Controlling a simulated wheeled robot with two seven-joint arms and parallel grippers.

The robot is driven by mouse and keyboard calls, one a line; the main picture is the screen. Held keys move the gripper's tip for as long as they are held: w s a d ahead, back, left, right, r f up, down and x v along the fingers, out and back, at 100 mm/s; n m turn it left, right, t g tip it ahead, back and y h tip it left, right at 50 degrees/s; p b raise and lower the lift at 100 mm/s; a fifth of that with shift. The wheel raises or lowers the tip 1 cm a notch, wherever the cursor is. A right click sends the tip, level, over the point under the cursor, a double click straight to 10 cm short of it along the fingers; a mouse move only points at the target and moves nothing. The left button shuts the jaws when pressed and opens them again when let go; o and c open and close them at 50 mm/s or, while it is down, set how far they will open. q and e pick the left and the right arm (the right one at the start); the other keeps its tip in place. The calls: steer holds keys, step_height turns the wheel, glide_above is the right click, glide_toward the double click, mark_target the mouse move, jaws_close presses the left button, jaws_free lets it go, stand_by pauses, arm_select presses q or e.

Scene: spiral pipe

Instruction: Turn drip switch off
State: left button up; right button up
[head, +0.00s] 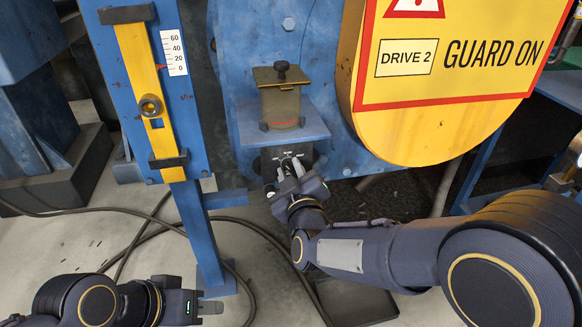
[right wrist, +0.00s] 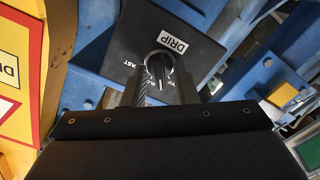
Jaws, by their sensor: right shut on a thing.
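The drip switch is a dark round knob (right wrist: 159,62) on a black panel (right wrist: 118,45) with a white DRIP label, seen in the right wrist view. Part of the word FAST shows beside the knob; other markings are partly covered, and I cannot tell the setting. In the head view the black panel (head: 268,163) sits below a blue shelf. My right gripper (head: 288,168) reaches it and is shut on the knob, with a finger on either side in the right wrist view (right wrist: 160,91). My left gripper (head: 212,308) is at the lower left, away from the panel; its finger gap is hidden.
An olive lidded pot (head: 280,108) stands on the blue shelf (head: 309,123) above the panel. A yellow guard (head: 440,88) marked DRIVE 2 GUARD ON is to the right. A blue post with a yellow slider (head: 137,72) and scale stands left. Cables (head: 75,211) lie on the floor.

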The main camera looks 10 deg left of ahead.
steer(key=n+p, duration=0.1)
steer(key=n, duration=0.4)
steer(key=shift+f+p, duration=0.1)
steer(key=shift+p, duration=0.2)
stand_by(0.4)
steer(key=o, duration=0.6)
steer(key=shift+o, duration=0.2)
steer(key=v, duration=0.8)
steer(key=shift+a, duration=0.1)
